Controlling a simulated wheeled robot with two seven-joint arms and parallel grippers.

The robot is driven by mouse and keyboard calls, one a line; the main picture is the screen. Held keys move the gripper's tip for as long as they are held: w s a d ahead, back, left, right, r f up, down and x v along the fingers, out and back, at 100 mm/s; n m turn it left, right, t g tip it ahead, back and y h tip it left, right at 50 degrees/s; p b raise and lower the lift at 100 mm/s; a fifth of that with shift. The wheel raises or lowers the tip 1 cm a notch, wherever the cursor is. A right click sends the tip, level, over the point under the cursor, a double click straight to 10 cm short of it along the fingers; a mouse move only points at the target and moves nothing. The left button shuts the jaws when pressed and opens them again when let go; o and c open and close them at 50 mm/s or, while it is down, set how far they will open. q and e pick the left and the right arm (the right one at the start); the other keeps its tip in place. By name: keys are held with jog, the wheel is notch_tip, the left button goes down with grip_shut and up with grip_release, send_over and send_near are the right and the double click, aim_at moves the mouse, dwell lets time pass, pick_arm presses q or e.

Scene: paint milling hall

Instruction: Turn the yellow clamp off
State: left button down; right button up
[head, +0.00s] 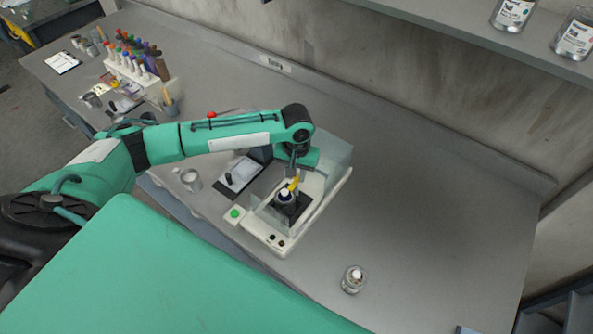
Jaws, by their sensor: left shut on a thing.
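The yellow clamp (294,185) is a small yellow piece on the white machine (262,233) at the middle of the bench. It stands beside a dark bottle with a white cap (285,195), which sits on a black plate in the machine. My left gripper (293,177) points down over the machine and is shut on the yellow clamp. Its fingertips are small and partly hidden by the wrist. A clear shield stands around the machine. My right gripper is not in view.
A small glass bottle (353,279) stands to the right of the machine. A metal cup (190,180) and a dark board (241,175) lie to its left. A rack of coloured bottles (138,75) stands at the far left. The bench (430,215) is clear at the right.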

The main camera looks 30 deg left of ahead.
pick_arm(q)
jog(key=n+p, duration=0.1)
jog(key=p, duration=0.1)
jog(key=n+p, duration=0.1)
jog(key=p, duration=0.1)
jog(key=shift+r+n, duration=0.3)
jog(key=shift+n, duration=0.1)
jog(key=shift+f+n+p, duration=0.15)
jog(key=shift+n+p, duration=0.5)
jog(key=shift+n, duration=0.25)
jog(key=shift+f+n, duration=0.1)
jog(key=shift+n, duration=0.8)
jog(key=n, duration=0.3)
jog(key=shift+d+n, duration=0.1)
jog(key=shift+n, duration=0.3)
jog(key=n, duration=0.3)
jog(key=shift+w+n, duration=0.1)
jog(key=shift+n, duration=1.2)
